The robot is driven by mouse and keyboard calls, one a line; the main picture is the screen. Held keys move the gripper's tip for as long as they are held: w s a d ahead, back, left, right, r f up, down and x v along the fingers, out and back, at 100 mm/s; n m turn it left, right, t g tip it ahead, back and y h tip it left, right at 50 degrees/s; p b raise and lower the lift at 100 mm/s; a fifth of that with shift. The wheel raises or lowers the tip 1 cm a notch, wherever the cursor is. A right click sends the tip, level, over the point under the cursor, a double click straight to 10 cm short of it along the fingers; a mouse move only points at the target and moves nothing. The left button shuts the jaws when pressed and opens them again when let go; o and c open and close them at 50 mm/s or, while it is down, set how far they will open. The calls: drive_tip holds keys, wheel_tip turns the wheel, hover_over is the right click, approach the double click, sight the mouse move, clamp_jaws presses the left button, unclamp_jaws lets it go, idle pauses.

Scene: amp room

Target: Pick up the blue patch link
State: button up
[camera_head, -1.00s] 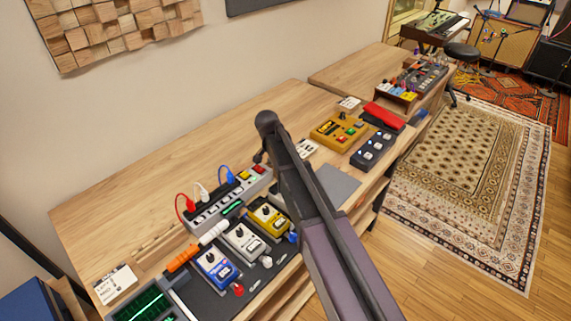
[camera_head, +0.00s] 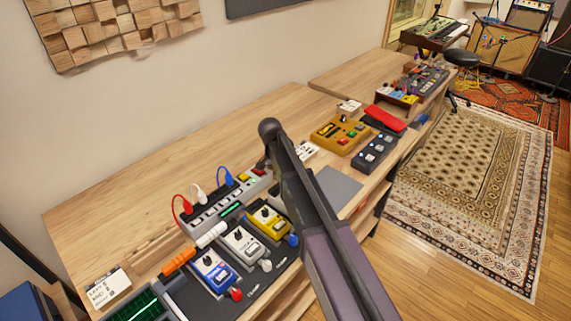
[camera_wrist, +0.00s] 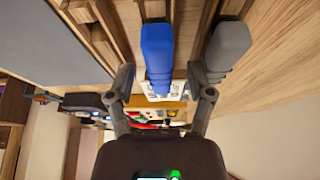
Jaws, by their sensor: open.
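The blue patch link (camera_wrist: 157,50) is a smooth blue rod with a narrower, ridged end, seen in the wrist view. It lies along a wooden rack. My gripper (camera_wrist: 160,82) is open, with one finger to each side of the blue link's narrower end. I cannot tell whether either finger touches it. A grey link (camera_wrist: 228,45) of like shape lies to the right, close to the right finger. In the head view my arm hides the blue link and my gripper.
An orange link (camera_head: 180,261) and a white link (camera_head: 211,235) lie on the rack in the head view. Blue (camera_head: 213,272), white and yellow pedals stand in front of them. Cables rise from a grey strip behind. The bench's back (camera_head: 150,185) is clear.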

clamp_jaws()
drive_tip(key=shift+r, duration=0.15)
idle(0.4)
wheel_tip(320, 180, up, 10)
drive_tip(key=p, duration=1)
idle(0.4)
drive_tip(key=shift+d, duration=0.1)
